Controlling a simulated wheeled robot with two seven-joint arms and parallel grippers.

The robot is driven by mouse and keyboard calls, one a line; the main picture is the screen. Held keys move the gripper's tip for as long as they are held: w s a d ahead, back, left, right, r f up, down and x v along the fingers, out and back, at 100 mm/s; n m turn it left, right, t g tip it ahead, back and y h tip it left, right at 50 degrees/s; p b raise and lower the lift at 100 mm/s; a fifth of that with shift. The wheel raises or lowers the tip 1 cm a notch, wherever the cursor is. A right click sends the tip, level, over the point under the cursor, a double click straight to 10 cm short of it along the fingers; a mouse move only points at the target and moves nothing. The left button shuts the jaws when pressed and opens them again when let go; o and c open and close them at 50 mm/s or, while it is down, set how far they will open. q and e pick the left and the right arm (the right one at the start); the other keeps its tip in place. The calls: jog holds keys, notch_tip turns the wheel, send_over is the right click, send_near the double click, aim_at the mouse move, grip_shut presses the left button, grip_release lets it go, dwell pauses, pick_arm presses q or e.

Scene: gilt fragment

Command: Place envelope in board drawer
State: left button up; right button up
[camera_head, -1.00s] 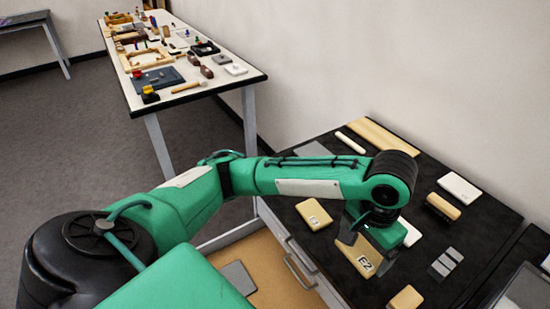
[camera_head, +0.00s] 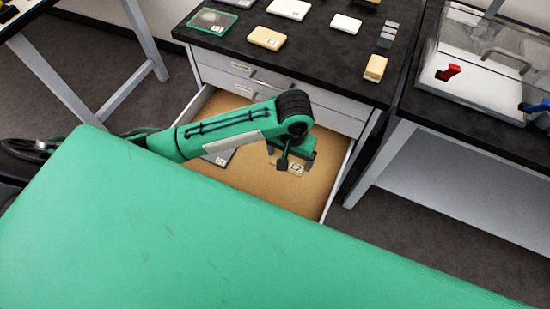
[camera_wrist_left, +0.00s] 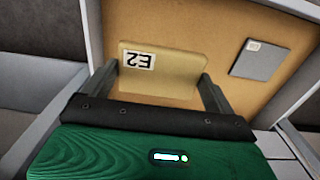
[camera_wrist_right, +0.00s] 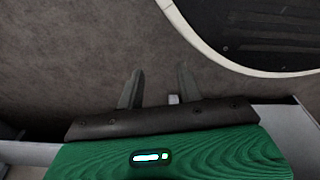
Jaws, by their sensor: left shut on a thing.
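The tan envelope (camera_wrist_left: 185,78) with an "E2" label is between the fingers of my left gripper (camera_wrist_left: 155,90), which is shut on it. In the head view the left gripper (camera_head: 284,163) holds the envelope (camera_head: 296,168) over the open drawer (camera_head: 255,182), inside its outline. The drawer has a tan board floor and pale walls. The exact height of the envelope above the floor is hard to tell. My right gripper (camera_wrist_right: 158,88) shows only in its wrist view, open and empty, with grey floor beyond it.
A grey flat item (camera_wrist_left: 262,60) lies in the drawer beside the envelope; it also shows in the head view (camera_head: 219,157). The black cabinet top (camera_head: 330,60) holds several blocks and cards. A bench with a clear case (camera_head: 480,70) stands right. Shut drawers (camera_head: 240,68) sit above the open one.

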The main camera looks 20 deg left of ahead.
pick_arm(q)
jog(key=b, duration=0.2)
send_over(287, 187)
notch_tip(287, 187, down, 13)
jog(key=shift+a+r, duration=0.1)
jog(key=shift+f, duration=2.75)
pick_arm(e)
jog(key=w+a+r, duration=0.1)
jog(key=w+r, duration=0.3)
jog(key=r, duration=0.2)
jog(key=shift+a, duration=0.25)
jog(key=shift+s, duration=0.1)
pick_arm(q)
jog(key=o, duration=0.6)
jog(key=shift+f, duration=0.1)
jog(key=shift+o, duration=0.5)
pick_arm(e)
jog(key=shift+s+f, duration=0.1)
jog(key=shift+f, duration=0.1)
pick_arm(q)
jog(key=shift+r, duration=0.75)
notch_tip(287, 187, up, 11)
jog(key=p, duration=0.1)
pick_arm(e)
jog(key=f, duration=0.1)
jog(key=s+f, duration=0.1)
jog(key=s+d+f, duration=0.1)
jog(key=f, duration=0.1)
jog(key=shift+s, duration=0.1)
